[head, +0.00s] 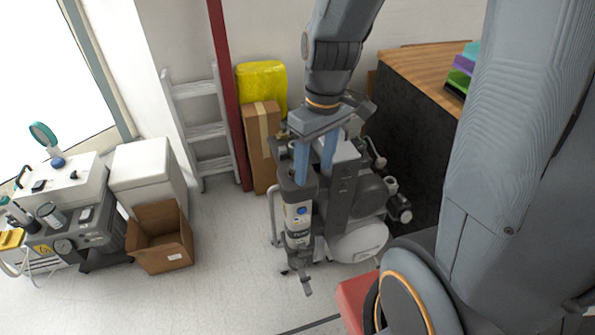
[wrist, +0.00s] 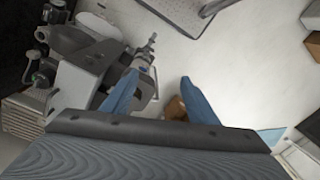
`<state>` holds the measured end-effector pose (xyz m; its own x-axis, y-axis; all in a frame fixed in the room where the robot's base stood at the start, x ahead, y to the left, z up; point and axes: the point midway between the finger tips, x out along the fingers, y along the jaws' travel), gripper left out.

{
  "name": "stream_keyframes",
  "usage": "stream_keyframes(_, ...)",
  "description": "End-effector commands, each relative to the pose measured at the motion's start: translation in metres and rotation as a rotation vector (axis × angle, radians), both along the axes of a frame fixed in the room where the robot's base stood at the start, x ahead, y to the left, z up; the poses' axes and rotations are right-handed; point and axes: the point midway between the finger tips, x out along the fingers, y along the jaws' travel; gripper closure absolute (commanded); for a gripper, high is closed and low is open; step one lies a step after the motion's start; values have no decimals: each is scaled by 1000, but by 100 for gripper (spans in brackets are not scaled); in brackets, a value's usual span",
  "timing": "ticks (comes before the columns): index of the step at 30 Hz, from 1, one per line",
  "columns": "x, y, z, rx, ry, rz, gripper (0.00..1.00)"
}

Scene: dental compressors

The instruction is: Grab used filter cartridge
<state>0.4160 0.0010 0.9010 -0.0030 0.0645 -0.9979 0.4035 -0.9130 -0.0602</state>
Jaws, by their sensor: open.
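My gripper (head: 315,178) points down over the compressor unit (head: 345,200), its two blue fingers spread and nothing visibly held between them. In the wrist view, the gripper (wrist: 159,77) is open, with pale floor beyond the gap. An upright grey cylinder (head: 298,215) with a label and blue mark stands at the unit's front left, close below the fingers in the picture. A small brown piece (wrist: 176,108) shows between the finger bases. I cannot tell whether it is the used filter cartridge or a box behind. No cartridge is clearly identifiable; the gripper may hide it.
An open cardboard box (head: 160,250) stands on the floor at left, near a white cabinet (head: 147,175) and another machine (head: 80,240). A ladder (head: 207,130), tall carton (head: 262,150) and yellow container (head: 262,85) stand behind. A wood-topped counter (head: 425,65) is at right.

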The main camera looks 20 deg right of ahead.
Motion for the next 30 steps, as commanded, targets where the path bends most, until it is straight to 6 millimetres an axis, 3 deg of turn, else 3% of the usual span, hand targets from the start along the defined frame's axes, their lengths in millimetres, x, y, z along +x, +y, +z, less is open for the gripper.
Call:
stream_keyframes(9,70,-16,-10,109,-56,590,46)
stream_keyframes(15,106,-23,-19,161,-131,918,46)
stream_keyframes(21,125,-27,-25,182,-184,1102,46)
stream_keyframes(30,128,-21,-48,187,-194,1142,46)
